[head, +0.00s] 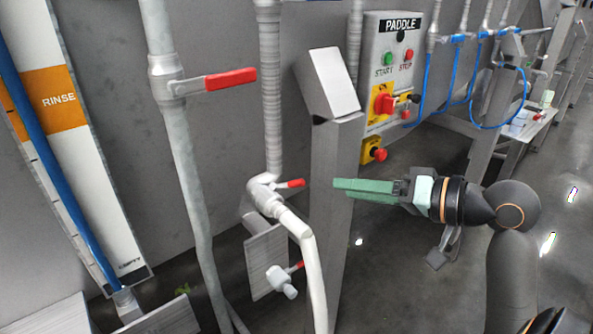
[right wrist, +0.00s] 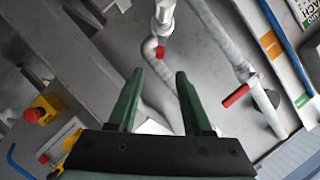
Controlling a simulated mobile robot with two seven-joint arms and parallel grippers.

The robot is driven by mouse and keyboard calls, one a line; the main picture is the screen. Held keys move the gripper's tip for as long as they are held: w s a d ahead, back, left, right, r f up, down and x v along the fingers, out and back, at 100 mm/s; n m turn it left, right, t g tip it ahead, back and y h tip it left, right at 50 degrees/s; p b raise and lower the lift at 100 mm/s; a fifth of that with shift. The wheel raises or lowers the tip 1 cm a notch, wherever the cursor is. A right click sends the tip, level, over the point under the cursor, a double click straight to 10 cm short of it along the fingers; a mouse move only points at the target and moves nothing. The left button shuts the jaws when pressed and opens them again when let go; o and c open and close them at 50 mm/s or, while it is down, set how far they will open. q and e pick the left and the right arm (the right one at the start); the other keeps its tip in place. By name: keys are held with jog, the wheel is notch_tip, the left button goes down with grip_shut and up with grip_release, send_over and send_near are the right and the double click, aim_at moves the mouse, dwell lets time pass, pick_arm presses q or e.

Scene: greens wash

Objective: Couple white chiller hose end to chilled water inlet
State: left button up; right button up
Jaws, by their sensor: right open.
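A white hose (head: 313,272) rises from the bottom of the head view and bends up to a pale fitting with a small red lever, the apparent inlet (head: 263,190), at the foot of a ribbed vertical pipe. The hose's upper end appears to meet this fitting; I cannot tell whether it is locked. My right gripper (head: 335,190) is open and empty, to the right of the fitting and apart from it, pointing left. In the right wrist view its green fingers (right wrist: 156,90) are spread, with a pale pipe and red lever (right wrist: 160,52) beyond. My left gripper is out of view.
A grey post (head: 336,190) with a slanted top stands behind the right fingers. A PADDLE control box (head: 392,62) is above them. A pipe with a long red lever (head: 231,78) is at left. A smaller white valve (head: 283,280) hangs below the fitting.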

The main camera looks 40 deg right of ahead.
aim_at(304, 184)
jog(key=p+x, duration=0.1)
jog(key=x, duration=1.1)
jog(key=shift+w, duration=0.15)
grip_shut()
